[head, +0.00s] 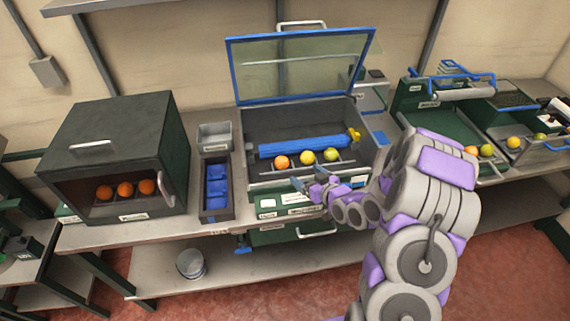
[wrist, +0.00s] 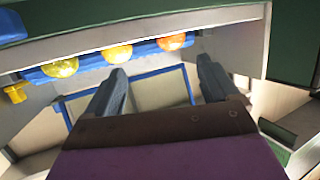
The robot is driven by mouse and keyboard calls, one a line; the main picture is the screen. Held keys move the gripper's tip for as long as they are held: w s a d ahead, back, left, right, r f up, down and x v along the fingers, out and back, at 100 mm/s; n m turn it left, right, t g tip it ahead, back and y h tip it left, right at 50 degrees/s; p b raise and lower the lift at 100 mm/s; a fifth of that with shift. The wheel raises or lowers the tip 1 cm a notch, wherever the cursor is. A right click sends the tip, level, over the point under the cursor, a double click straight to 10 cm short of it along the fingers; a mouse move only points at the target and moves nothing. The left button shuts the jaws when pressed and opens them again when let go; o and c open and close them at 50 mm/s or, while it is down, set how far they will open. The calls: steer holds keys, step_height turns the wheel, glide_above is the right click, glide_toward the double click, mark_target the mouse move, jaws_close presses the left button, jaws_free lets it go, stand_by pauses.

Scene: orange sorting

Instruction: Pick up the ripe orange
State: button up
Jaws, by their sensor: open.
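A ripe-looking orange (head: 282,162) is the leftmost of three fruits on the front rack of the open-lidded machine. A yellow fruit (head: 307,157) and a yellow-green fruit (head: 330,154) sit to its right. In the wrist view the row is reversed: the orange (wrist: 176,41) is at the right, the yellow fruit (wrist: 117,53) in the middle and the yellow-green fruit (wrist: 61,67) at the left. My gripper (head: 308,184) is open and empty, in front of the rack and just below and right of the orange. Its fingers (wrist: 162,78) are apart from all the fruit.
The machine's clear lid (head: 300,66) stands raised behind the rack. A dark box (head: 120,150) with several oranges is at left, beside a tray of blue blocks (head: 216,188). Other fruit lies in trays (head: 515,145) at right. A bucket (head: 191,264) is on the lower shelf.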

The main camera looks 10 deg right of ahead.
mark_target(283, 163)
steer(key=w+a, duration=0.1)
steer(key=a, duration=0.1)
steer(key=w+a+f, duration=0.1)
steer(key=w, duration=0.1)
steer(key=w+a+b, duration=0.1)
steer(key=w+a, duration=0.1)
steer(key=shift+a+f, duration=0.35)
steer(key=shift+w, duration=0.15)
steer(key=shift+w+d, duration=0.25)
steer(key=w, duration=0.1)
steer(key=w+d+b, duration=0.1)
steer(key=w, duration=0.1)
steer(key=shift+f, duration=0.2)
steer(key=shift+w+a+f, duration=0.1)
steer(key=shift+w+a, duration=0.25)
steer(key=shift+a, duration=0.3)
steer(key=shift+w+a+f, duration=0.1)
steer(key=shift+w+a, duration=0.2)
steer(key=shift+a, duration=0.7)
steer(key=shift+d, duration=1.15)
steer(key=c, duration=0.6)
steer(key=shift+c, duration=0.6)
steer(key=shift+s+a, duration=0.1)
steer(key=shift+a, duration=0.75)
steer(key=c, duration=0.5)
